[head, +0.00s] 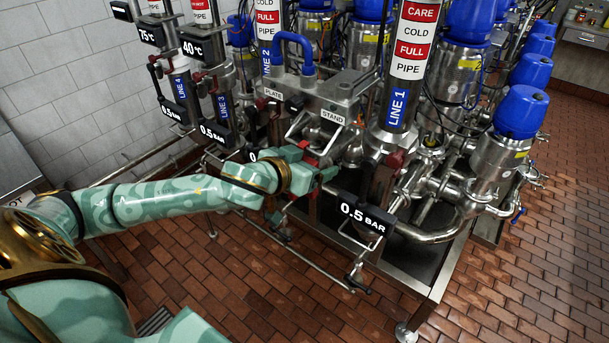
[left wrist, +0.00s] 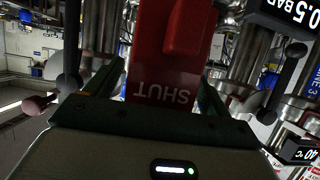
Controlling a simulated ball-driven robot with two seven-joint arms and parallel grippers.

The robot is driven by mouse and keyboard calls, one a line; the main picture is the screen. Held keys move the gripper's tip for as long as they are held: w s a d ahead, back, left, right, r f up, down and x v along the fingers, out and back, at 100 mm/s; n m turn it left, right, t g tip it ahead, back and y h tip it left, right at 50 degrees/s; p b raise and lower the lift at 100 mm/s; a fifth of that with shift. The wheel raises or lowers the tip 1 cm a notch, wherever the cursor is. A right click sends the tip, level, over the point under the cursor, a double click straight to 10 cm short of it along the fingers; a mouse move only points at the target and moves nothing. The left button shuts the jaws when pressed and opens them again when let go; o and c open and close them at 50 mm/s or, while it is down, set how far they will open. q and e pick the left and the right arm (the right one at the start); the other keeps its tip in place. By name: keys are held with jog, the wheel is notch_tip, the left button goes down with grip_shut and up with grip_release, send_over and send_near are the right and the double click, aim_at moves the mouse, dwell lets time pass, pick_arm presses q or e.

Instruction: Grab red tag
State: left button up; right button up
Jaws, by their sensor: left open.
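The red tag (left wrist: 160,45) with the word SHUT, upside down in the picture, fills the upper middle of the left wrist view. My left gripper (left wrist: 160,92) is open, with one dark green finger on each side of the tag's lettered end. I cannot tell whether either finger touches it. In the head view my left gripper (head: 318,172) is at the front of the pipework, below the STAND label. The tag is hard to make out there, with small red parts showing close to the gripper. My right gripper is not in view.
A black 0.5 BAR sign (head: 362,214) on the front pipe is just right of the gripper. The LINE 1 pipe (head: 398,105) stands behind it. Steel valves with blue caps (head: 521,110) crowd the back and right. The brick floor (head: 240,285) in front is mostly clear.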

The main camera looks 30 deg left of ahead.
pick_arm(q)
jog(key=c, duration=1.1)
